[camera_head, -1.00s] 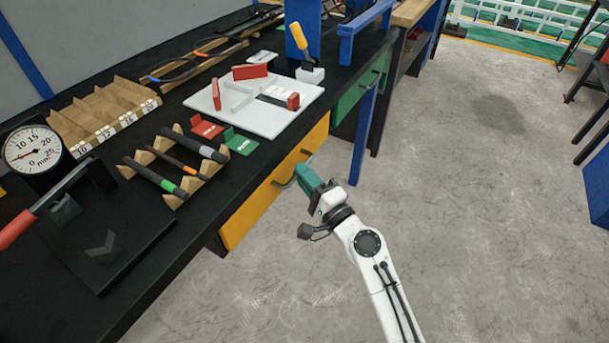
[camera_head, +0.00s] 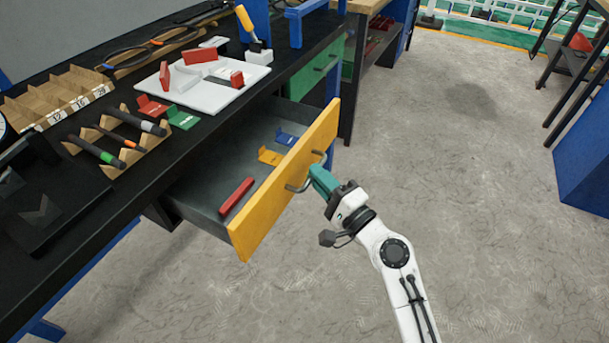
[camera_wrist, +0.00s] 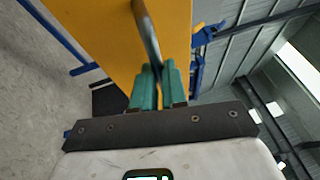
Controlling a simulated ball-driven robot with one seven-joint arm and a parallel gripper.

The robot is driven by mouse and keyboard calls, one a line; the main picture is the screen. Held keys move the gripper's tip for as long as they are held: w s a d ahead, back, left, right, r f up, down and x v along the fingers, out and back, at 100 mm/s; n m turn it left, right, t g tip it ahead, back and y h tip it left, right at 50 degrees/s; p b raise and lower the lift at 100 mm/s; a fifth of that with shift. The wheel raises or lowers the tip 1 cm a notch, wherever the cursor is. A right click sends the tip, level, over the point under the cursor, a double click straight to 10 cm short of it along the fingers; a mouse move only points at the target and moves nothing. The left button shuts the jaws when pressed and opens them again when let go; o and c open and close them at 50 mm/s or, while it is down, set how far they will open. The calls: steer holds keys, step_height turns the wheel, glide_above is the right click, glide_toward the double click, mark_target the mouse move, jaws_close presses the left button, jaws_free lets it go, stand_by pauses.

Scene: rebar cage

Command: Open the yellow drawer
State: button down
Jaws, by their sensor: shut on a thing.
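The yellow drawer (camera_head: 290,185) stands pulled out from under the black workbench. Its dark inside shows a red bar (camera_head: 236,196), a yellow piece (camera_head: 269,156) and a blue piece (camera_head: 286,138). A grey metal handle (camera_head: 298,187) is on its front. My gripper (camera_head: 315,172) is at the handle with its teal fingers. In the wrist view, my gripper (camera_wrist: 158,72) is shut on the handle (camera_wrist: 147,35), with the yellow front behind it. The exact contact is partly hidden by the fingers.
The bench top holds a white board (camera_head: 205,90) with red blocks, a rack of markers (camera_head: 120,143) and a cardboard divider tray (camera_head: 60,95). A green drawer (camera_head: 316,68) is behind the yellow one.

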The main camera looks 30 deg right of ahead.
steer(key=s+d+b, duration=0.2)
steer(key=s+d, duration=0.4)
steer(key=s, duration=0.2)
steer(key=shift+s+b, duration=0.2)
steer(key=shift+b, duration=0.2)
steer(key=shift+f, duration=0.1)
steer(key=c, duration=1.2)
jaws_free()
steer(key=shift+o, duration=0.2)
steer(key=b+v, duration=0.1)
steer(key=v, duration=0.9)
steer(key=shift+s+b, duration=0.3)
steer(key=shift+s, duration=0.05)
steer(key=shift+d+f, duration=0.1)
steer(key=shift+f, duration=0.05)
